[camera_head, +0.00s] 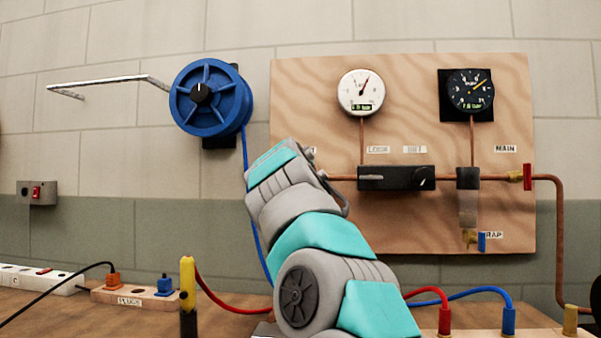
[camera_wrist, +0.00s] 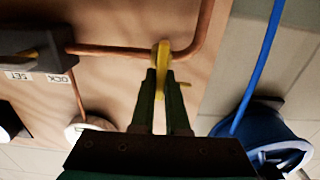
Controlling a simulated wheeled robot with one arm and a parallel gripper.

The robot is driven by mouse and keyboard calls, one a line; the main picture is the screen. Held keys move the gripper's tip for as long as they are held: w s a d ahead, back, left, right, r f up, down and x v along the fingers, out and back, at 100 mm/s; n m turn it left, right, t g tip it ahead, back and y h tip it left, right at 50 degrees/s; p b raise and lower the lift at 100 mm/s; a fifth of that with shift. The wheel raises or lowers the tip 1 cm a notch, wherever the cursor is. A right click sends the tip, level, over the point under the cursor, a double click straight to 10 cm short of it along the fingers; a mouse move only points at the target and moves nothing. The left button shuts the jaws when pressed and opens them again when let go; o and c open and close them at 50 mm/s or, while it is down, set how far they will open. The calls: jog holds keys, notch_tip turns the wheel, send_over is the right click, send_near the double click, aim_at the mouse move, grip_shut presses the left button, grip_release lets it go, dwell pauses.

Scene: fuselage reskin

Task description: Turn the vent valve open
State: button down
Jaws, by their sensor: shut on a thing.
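In the wrist view the vent valve (camera_wrist: 160,52) is a yellow fitting on a copper pipe, with a yellow handle (camera_wrist: 160,84) between my fingers. My gripper (camera_wrist: 161,76) is shut on that handle, its two dark fingers on either side of it. A short yellow stub shows just right of the right finger. In the head view my grey and teal arm reaches up to the left part of the wooden panel (camera_head: 430,220) and hides the valve and my gripper. How far the valve is turned is not clear.
A blue reel (camera_head: 211,98) hangs left of the panel; its blue hose runs down behind my arm. The panel bears a white gauge (camera_head: 360,92), a black gauge (camera_head: 470,90), a black regulator block (camera_head: 397,178) and a red-handled valve (camera_head: 526,177). Hoses and plugs lie along the bench.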

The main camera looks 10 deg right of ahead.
dwell(0.7)
jog(key=n, duration=0.3)
jog(key=shift+a+n, duration=0.1)
jog(key=shift+n, duration=0.2)
jog(key=shift+w+a+f+n, duration=0.1)
jog(key=shift+a+f+n, duration=0.2)
jog(key=shift+n, duration=2.1)
jog(key=shift+w+a+f+n, duration=0.15)
jog(key=shift+f+n, duration=0.1)
jog(key=shift+n, duration=2.15)
jog(key=shift+a+f+n, duration=0.25)
jog(key=shift+f+n, duration=0.05)
jog(key=shift+n, duration=2.1)
jog(key=c, duration=0.9)
grip_release()
jog(key=shift+s, duration=0.1)
